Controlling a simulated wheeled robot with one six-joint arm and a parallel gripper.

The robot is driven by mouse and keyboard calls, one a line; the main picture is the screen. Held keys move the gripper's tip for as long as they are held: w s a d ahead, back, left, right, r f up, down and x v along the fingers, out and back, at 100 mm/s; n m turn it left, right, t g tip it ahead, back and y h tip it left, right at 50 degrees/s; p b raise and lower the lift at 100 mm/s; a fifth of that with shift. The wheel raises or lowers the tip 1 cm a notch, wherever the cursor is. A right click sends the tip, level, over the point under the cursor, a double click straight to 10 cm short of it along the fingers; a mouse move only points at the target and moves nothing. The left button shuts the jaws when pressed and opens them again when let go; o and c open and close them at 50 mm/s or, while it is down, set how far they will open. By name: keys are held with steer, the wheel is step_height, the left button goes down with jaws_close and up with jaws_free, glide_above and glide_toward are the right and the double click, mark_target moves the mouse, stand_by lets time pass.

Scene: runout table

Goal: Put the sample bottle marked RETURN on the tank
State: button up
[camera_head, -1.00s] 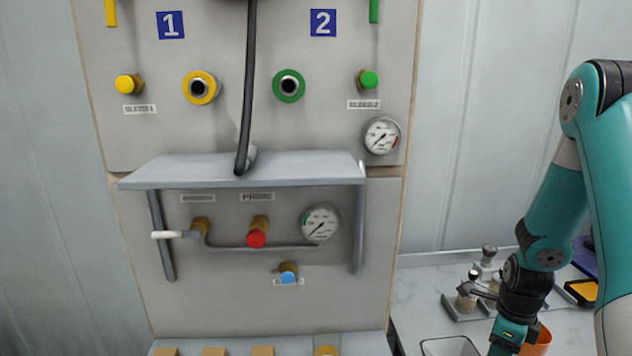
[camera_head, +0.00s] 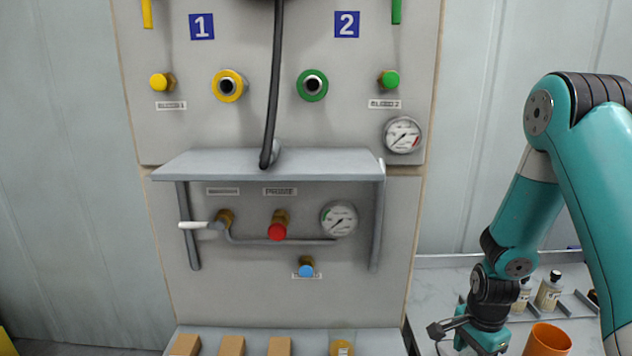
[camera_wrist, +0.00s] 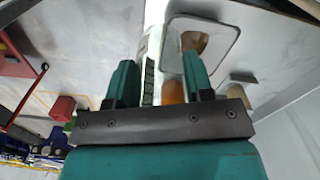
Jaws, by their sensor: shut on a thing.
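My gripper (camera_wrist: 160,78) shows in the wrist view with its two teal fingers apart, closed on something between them. A small orange-brown thing (camera_wrist: 172,92) shows there; I cannot read a mark on it. In the head view my gripper is at the lower right, beside an orange cup (camera_head: 548,341), and its fingertips are hidden. Two bottles with pale labels and dark caps, one clear (camera_head: 549,290) and one partly hidden by my arm (camera_head: 522,297), stand on the right bench. RETURN is not legible on any. I cannot pick out the tank.
The grey panel has a protruding shelf (camera_head: 265,166), gauges (camera_head: 403,135) and coloured valves. Several tan blocks (camera_head: 232,346) sit on the lower ledge. A rimmed tray (camera_wrist: 228,30) shows in the wrist view, and a red box (camera_wrist: 63,107) stands at its left.

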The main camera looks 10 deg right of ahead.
steer(key=w+a+f+n, duration=0.2)
steer(key=w+a+n, duration=0.1)
steer(key=a+n, duration=1.1)
step_height(320, 180, down, 14)
steer(key=d+n+b, duration=0.1)
steer(key=n+b, duration=0.1)
steer(key=b, duration=1.1)
steer(key=shift+d+n, duration=0.3)
steer(key=shift+n, duration=0.1)
steer(key=shift+a+r, duration=0.1)
steer(key=shift+r, duration=0.05)
